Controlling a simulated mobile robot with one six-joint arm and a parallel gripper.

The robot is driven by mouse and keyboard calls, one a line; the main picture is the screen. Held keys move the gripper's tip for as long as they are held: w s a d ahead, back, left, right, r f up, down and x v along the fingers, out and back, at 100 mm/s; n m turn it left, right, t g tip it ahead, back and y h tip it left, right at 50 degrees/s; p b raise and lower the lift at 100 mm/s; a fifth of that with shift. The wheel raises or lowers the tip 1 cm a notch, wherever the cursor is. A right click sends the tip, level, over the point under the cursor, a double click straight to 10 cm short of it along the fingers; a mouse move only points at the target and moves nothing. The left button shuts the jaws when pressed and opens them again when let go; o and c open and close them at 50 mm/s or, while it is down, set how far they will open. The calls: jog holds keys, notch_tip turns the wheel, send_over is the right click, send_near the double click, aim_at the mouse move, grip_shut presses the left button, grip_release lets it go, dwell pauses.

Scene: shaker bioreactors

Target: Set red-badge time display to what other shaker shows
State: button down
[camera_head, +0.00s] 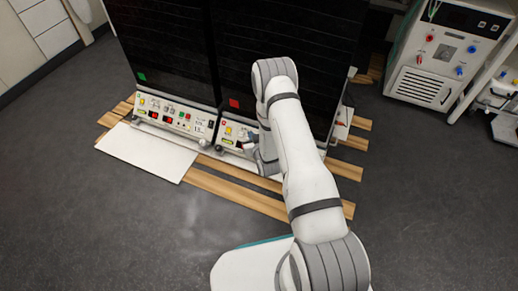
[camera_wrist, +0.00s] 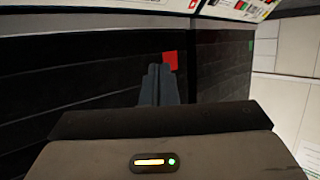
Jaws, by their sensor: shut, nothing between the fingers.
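The red-badge shaker (camera_head: 290,60) is the right one of two dark cabinets; its red badge (camera_head: 234,103) also shows in the wrist view (camera_wrist: 171,60). Its control panel (camera_head: 229,132) is partly hidden by my arm, and its time display cannot be read. The other shaker (camera_head: 160,45) has a green badge (camera_head: 141,77) and a panel (camera_head: 172,115) with buttons and small displays, too small to read. My gripper (camera_head: 252,138) is in front of the red-badge panel. In the wrist view my gripper (camera_wrist: 160,70) is shut and empty, its fingertips near the red badge.
A white board (camera_head: 150,152) lies on wooden slats (camera_head: 235,195) before the green-badge shaker. A white machine with knobs (camera_head: 440,55) stands at the right. White cabinets (camera_head: 45,25) are at the far left. The grey floor in front is open.

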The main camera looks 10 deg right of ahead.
jog(key=shift+t, duration=0.3)
jog(key=f, duration=0.1)
jog(key=s+f, duration=0.1)
jog(key=f, duration=0.2)
jog(key=shift+s+a+f+b, duration=0.1)
jog(key=shift+s+f+b, duration=0.1)
jog(key=shift+s+b, duration=0.15)
jog(key=w+d+f+b, duration=0.2)
jog(key=w+f, duration=0.1)
jog(key=w+d+f+b, duration=0.1)
jog(key=f+b, duration=0.1)
jog(key=shift+w+d, duration=0.15)
jog(key=shift+w, duration=0.15)
jog(key=shift+w+d+f, duration=0.3)
jog(key=shift+w+f, duration=0.1)
jog(key=shift+f, duration=0.05)
jog(key=shift+f, duration=0.1)
dwell(1.2)
jog(key=shift+w+d+f, duration=0.2)
